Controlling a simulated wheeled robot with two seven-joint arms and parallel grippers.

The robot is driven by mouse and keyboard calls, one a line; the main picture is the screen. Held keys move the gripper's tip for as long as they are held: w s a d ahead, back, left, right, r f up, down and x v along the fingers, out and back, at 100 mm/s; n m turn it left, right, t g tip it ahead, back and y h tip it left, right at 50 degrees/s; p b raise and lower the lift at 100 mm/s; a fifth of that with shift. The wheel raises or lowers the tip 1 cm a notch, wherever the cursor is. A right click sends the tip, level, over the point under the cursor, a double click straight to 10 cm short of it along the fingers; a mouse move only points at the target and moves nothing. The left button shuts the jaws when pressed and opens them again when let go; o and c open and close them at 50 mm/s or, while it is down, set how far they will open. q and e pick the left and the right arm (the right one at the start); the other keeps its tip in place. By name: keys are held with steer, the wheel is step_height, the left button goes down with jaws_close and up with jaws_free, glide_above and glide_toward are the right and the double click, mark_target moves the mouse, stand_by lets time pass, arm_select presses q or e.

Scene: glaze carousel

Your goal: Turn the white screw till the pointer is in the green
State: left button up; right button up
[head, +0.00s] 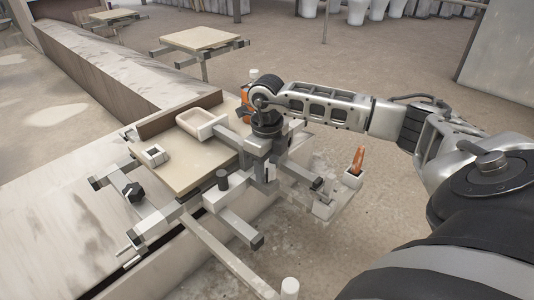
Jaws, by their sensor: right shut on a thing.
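My right gripper (262,152) comes in from the right and points down over the fixture at the right edge of the near board. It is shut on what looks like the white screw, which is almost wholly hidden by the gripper. I cannot make out the pointer or a green zone in this view. My left gripper is not in view.
A tan board (190,171) carries a cream dish (201,125) and a small white square block (154,156). An orange upright piece (358,160) stands at the right. Another board (200,39) is behind.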

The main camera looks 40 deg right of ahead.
steer(key=shift+r+m, duration=0.15)
steer(key=shift+m, duration=0.25)
steer(key=shift+m+p, duration=0.4)
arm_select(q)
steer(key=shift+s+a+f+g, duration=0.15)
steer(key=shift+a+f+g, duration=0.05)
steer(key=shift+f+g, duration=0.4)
arm_select(e)
steer(key=shift+m, duration=0.3)
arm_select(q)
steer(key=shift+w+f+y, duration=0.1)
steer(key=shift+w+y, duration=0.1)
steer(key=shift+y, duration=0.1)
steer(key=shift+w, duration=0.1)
arm_select(e)
steer(key=o, duration=1)
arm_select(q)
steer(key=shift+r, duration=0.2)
